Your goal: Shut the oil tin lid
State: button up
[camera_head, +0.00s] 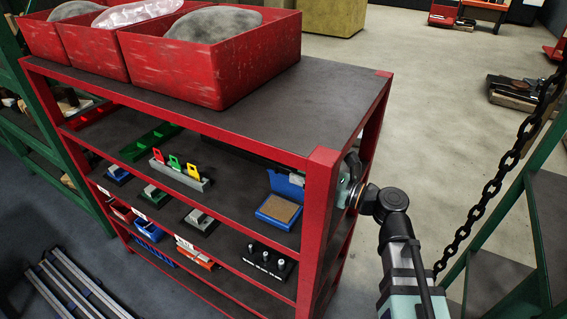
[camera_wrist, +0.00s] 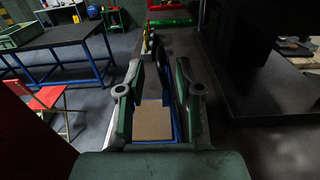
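The oil tin (camera_head: 278,212) is a small blue box with a flat tan inside, on the shelf's right end. Its blue lid (camera_head: 287,184) stands up, open, at the back edge. In the wrist view the tan inside of the tin (camera_wrist: 153,122) lies ahead, between my fingers. I cannot tell whether a finger touches the lid. In the head view the red corner post hides most of my gripper.
The red rack (camera_head: 325,190) has a corner post close to my arm and a top board above the tin. A grey holder (camera_head: 181,172) with red, green and yellow tags stands farther left. Red bins (camera_head: 210,60) sit on top. A black block with pins (camera_head: 268,258) is on the shelf below.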

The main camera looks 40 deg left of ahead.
aim_at(292, 171)
jog(key=a, duration=0.2)
jog(key=a+p, duration=0.1)
jog(key=a, duration=0.2)
jog(key=shift+s+a, duration=0.25)
jog(key=shift+a, duration=0.05)
grip_shut()
